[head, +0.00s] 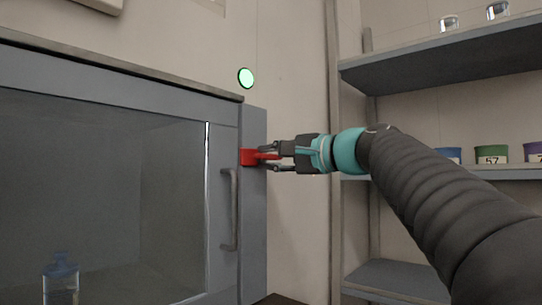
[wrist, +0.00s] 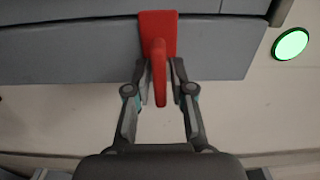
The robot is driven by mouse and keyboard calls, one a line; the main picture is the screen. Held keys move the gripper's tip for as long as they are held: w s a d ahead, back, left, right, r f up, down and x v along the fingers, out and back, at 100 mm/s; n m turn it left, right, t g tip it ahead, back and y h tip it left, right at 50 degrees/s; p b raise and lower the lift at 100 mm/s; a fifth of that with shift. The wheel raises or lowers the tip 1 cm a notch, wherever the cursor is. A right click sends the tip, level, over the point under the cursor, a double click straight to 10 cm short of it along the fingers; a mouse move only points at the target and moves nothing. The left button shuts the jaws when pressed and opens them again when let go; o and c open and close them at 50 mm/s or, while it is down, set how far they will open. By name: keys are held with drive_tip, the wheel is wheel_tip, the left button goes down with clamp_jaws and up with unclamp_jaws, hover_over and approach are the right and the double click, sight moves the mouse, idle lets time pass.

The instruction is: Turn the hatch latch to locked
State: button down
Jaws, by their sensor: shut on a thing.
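The red hatch latch (head: 248,157) sits on the grey strip at the right edge of the glass-fronted hatch (head: 228,130). Its lever points out sideways to the right in the head view. In the wrist view the red latch (wrist: 158,40) shows its base plate, with the lever running down between the fingers. My gripper (head: 270,157) is at the lever, one finger on each side of it, shut on it; the wrist view shows the gripper (wrist: 160,85) from behind. Part of the lever is hidden by the fingers in the head view.
A round green light (head: 246,78) is on the wall above the latch. A vertical handle (head: 230,210) is on the hatch below the latch. A bottle (head: 61,280) stands behind the glass. Shelves (head: 440,62) with several coloured containers are at the right, behind my arm.

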idle(0.4)
drive_tip(key=c, duration=1.2)
unclamp_jaws()
drive_tip(key=shift+d, duration=0.15)
drive_tip(key=v, duration=1.2)
